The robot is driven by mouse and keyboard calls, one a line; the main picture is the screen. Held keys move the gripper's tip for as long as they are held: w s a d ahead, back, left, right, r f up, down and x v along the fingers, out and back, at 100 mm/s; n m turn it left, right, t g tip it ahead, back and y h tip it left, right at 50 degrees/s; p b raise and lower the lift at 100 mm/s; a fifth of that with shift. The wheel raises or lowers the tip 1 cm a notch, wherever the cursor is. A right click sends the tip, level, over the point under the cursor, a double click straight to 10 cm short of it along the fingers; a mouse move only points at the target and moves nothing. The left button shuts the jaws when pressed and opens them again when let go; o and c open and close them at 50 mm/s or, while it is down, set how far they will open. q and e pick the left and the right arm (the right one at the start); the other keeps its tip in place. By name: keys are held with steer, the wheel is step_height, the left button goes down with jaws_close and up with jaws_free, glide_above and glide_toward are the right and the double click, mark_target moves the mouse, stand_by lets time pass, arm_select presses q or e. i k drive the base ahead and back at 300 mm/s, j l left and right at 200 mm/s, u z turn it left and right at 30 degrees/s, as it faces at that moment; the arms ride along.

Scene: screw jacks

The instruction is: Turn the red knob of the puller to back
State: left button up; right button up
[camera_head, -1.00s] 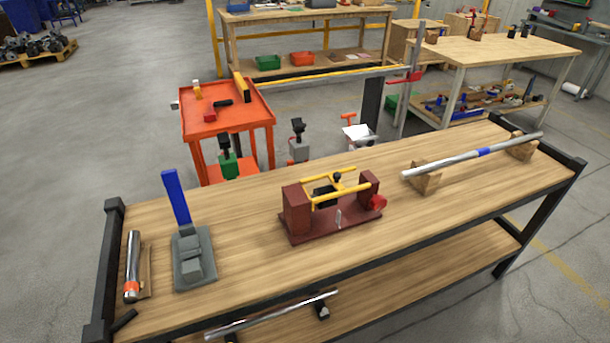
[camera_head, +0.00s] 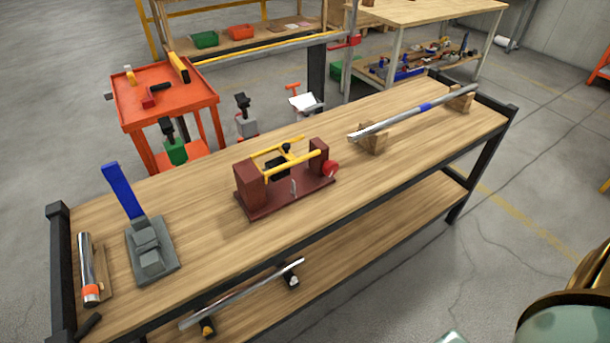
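The puller (camera_head: 249,185) stands on the wooden workbench, left of its middle. It has a dark red base, two dark red end blocks and yellow bars across the top. Its red knob (camera_head: 331,169) sticks out at the right end block. A thin pale lever-like piece shows on its front side. Neither gripper shows. Parts of my own body show at the lower right corner, apart from the bench.
The workbench (camera_head: 390,180) has dark raised end rails. A long metal bar (camera_head: 400,119) rests on wooden blocks at right. An orange cart (camera_head: 190,103) stands behind.

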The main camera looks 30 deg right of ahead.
mark_target(330, 166)
steer(key=l+u, duration=0.1)
steer(key=u, duration=0.25)
steer(key=l+u, duration=0.15)
steer(key=u, duration=0.2)
steer(key=l+u, duration=0.15)
steer(key=u, duration=0.2)
steer(key=k+l+u, duration=0.2)
steer(key=l, duration=0.25)
steer(key=l+u, duration=0.25)
steer(key=l, duration=0.15)
steer(key=k+l+u, duration=0.2)
steer(key=l, duration=0.2)
steer(key=k+l+u, duration=0.2)
steer(key=l, duration=0.15)
steer(key=i+l, duration=0.05)
